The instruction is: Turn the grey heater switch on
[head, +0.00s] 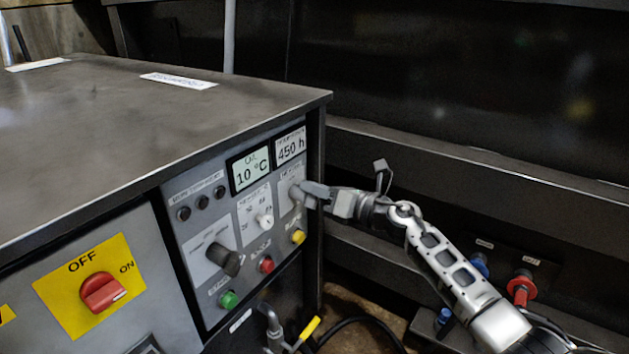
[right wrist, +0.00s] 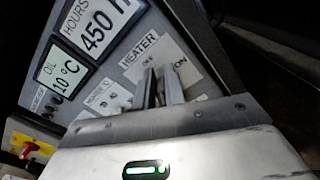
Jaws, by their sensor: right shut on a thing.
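The grey heater switch (head: 296,193) is on the upper right of the control panel, under the hour counter. My right gripper (head: 309,194) reaches it from the right and is shut on it. In the right wrist view the two fingers (right wrist: 161,88) stand at the label reading HEATER (right wrist: 140,48), with ON printed just right of them. The fingers hide most of the switch, so I cannot tell which way it points. My left gripper is not in view.
The control panel (head: 195,170) also carries a black knob (head: 222,258), a white selector (head: 265,220), and green (head: 228,299), red (head: 266,264) and yellow (head: 298,236) buttons. A red main switch (head: 101,292) sits at lower left. A dark wall stands behind my right arm.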

